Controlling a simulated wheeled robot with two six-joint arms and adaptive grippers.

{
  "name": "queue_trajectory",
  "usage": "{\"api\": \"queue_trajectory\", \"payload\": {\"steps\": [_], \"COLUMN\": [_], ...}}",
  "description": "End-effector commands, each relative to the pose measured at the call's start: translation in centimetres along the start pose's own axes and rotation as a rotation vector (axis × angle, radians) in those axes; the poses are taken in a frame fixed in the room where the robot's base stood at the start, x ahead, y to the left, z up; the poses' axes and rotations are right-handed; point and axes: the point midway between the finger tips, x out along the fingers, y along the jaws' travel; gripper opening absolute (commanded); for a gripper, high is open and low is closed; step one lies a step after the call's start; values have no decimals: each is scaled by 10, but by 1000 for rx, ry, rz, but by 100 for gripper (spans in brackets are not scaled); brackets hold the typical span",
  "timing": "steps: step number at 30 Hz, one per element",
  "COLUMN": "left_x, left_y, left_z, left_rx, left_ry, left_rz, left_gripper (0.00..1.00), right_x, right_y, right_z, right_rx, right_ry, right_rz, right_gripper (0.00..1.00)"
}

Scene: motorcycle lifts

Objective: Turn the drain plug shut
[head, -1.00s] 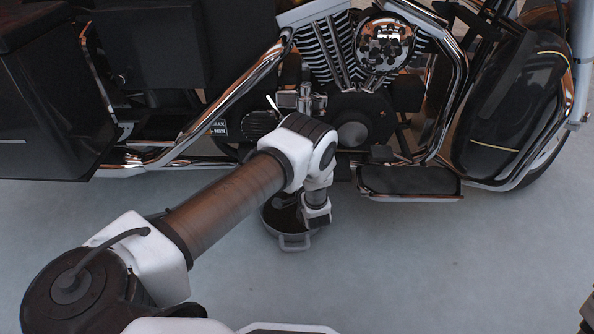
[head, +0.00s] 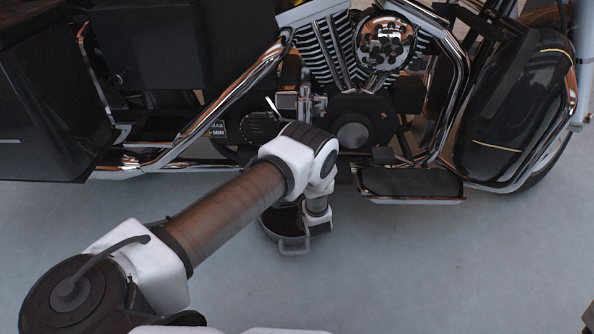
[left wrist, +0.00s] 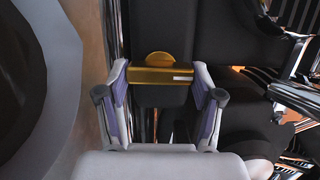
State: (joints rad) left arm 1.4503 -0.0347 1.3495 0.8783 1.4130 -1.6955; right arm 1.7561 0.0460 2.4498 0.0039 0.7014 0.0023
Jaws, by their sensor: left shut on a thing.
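The drain plug (left wrist: 160,76) shows in the left wrist view as a brass-gold bar with a rounded tab on its upper edge and a small pale mark at its right. It sits against dark parts of the motorcycle. My left gripper (left wrist: 161,80) is shut on it, one finger at each end of the bar. In the head view my left arm reaches down beside the engine, and its wrist hides the plug and fingertips. My right gripper is not in view.
The motorcycle's engine (head: 352,103) and chrome exhaust pipe (head: 235,88) are close behind my arm. A footboard (head: 410,181) juts out to the right. The grey floor (head: 430,265) at front right is clear.

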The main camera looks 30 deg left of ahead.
Motion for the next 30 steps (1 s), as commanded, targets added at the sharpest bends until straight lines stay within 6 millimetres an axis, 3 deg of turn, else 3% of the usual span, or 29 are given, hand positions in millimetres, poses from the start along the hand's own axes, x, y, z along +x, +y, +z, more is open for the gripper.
{"api": "queue_trajectory", "payload": {"steps": [1,2,3,4,13,17,30], "left_x": [-1,-1,-1,-1,0,-9,-108], "left_y": [1,1,1,1,0,0,1], "left_z": [-1,-1,-1,-1,0,-1,-2], "left_rx": [2,2,2,2,0,0,3], "left_ry": [3,3,3,2,1,3,5], "left_rz": [1,1,1,1,1,1,2], "left_gripper": [32,70,84,92,92,92,92], "right_x": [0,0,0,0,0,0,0], "right_y": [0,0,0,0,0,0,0], "right_z": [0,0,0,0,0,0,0], "right_rx": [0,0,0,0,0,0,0], "right_ry": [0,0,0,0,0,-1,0], "right_rz": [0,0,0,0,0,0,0], "right_gripper": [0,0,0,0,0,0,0]}}
